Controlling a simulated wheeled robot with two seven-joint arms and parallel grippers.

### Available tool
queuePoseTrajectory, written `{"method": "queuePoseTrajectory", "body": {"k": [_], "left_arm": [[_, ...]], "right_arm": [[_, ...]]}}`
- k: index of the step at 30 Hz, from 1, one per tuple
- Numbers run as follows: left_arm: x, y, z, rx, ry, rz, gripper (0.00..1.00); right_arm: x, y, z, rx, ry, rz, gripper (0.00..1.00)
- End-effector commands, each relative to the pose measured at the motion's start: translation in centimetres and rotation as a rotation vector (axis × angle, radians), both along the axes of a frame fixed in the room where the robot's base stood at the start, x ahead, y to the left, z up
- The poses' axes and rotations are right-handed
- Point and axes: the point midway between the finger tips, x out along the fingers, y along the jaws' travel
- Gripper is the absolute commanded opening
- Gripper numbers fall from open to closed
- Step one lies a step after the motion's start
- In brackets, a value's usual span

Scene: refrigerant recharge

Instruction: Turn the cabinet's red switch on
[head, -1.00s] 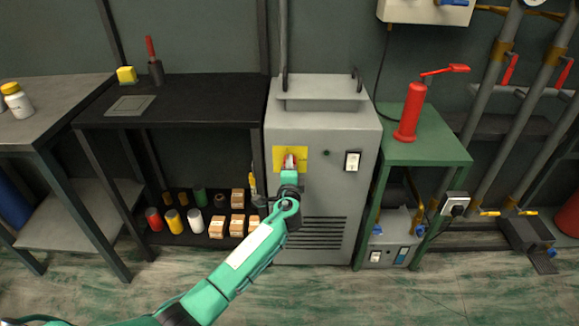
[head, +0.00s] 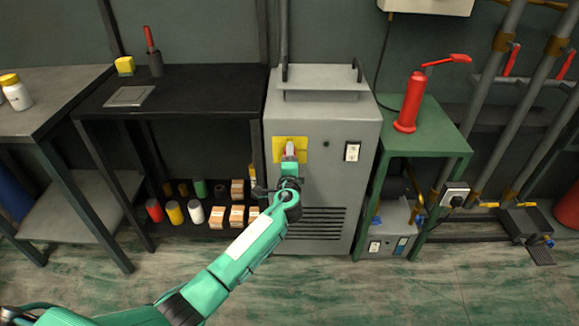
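The grey cabinet (head: 340,195) stands in the middle of the head view. Its red switch (head: 290,147) sits on a yellow plate (head: 280,156) at the upper left of the front panel. My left gripper (head: 289,158) is at the switch, just below and in front of it. The gripper and arm hide part of the switch and plate. I cannot tell whether the fingers are open or closed, or whether they touch the switch. My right gripper is not in view.
A green table (head: 440,150) with a red pump (head: 409,105) stands to the right. A black shelf table (head: 190,85) with cans and boxes below stands to the left. The floor in front is clear.

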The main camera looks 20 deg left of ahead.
Motion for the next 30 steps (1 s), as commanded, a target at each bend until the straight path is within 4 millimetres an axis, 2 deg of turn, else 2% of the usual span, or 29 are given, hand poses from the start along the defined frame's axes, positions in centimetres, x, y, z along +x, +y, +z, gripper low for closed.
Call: {"method": "queuePoseTrajectory", "body": {"k": [5,15,21,30], "left_arm": [[-1.9,-0.6,0.0,-0.002,0.002,-0.002,0.60],[-8.5,-2.4,0.0,-0.002,0.003,-0.001,0.60],[-11.6,-3.3,-0.1,-0.001,0.002,-0.001,0.60],[-13.1,-3.8,-0.1,0.001,0.001,0.000,0.60]], "right_arm": [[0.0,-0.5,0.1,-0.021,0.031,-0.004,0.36],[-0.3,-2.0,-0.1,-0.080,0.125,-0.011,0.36],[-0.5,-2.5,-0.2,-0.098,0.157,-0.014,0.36],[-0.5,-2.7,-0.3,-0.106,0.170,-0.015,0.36]]}}
